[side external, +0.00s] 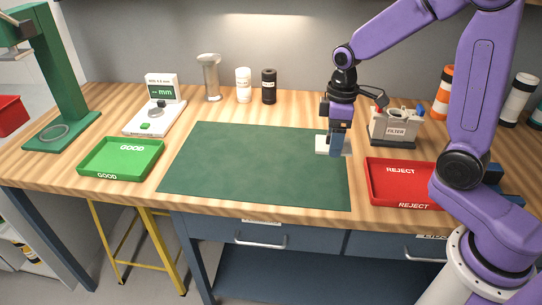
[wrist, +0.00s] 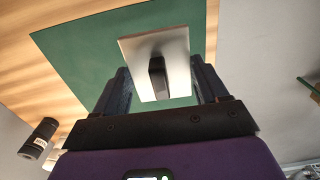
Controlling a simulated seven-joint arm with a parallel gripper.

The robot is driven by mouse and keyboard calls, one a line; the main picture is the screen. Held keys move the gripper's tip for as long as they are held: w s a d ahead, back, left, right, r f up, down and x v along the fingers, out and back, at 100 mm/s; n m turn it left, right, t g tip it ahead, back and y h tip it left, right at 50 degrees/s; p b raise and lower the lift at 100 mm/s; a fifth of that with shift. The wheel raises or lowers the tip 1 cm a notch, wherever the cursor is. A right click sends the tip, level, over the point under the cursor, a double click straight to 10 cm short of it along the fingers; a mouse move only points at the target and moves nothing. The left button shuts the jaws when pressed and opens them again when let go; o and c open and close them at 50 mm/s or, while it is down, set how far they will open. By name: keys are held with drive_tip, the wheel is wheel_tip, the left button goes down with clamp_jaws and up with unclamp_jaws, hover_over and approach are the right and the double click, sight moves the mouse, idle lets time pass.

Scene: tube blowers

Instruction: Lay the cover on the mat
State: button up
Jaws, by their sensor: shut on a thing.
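The cover (side external: 322,146) is a pale, flat, square plate at the right end of the green mat (side external: 250,165). My gripper (side external: 337,150) is over the cover, fingers pointing down, and shut on it. In the wrist view the cover (wrist: 142,52) lies between the two fingers of my gripper (wrist: 160,75), with a dark block or slot near its middle. The mat (wrist: 82,55) shows behind it. I cannot tell whether the cover touches the mat or is held just above it. The fingers hide part of the cover in the side view.
A red REJECT tray (side external: 398,190) stands right of the mat, a green GOOD tray (side external: 120,160) left. A FILTER box (side external: 395,128) is close behind my gripper's right side. A gauge (side external: 155,115) and several cylinders stand behind. The mat's middle and left are clear.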

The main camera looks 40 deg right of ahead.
drive_tip(key=w+f, duration=0.4)
drive_tip(key=w, duration=0.5)
hover_over(293, 161)
drive_tip(key=s, duration=0.1)
wheel_tip(293, 161, down, 4)
drive_tip(key=shift+f, duration=0.15)
drive_tip(key=shift+w+f, duration=0.5)
drive_tip(key=shift+f, duration=0.1)
drive_tip(key=shift+w+f, duration=0.1)
drive_tip(key=shift+f, duration=1.55)
drive_tip(key=shift+f, duration=0.1)
drive_tip(key=o, duration=1.2)
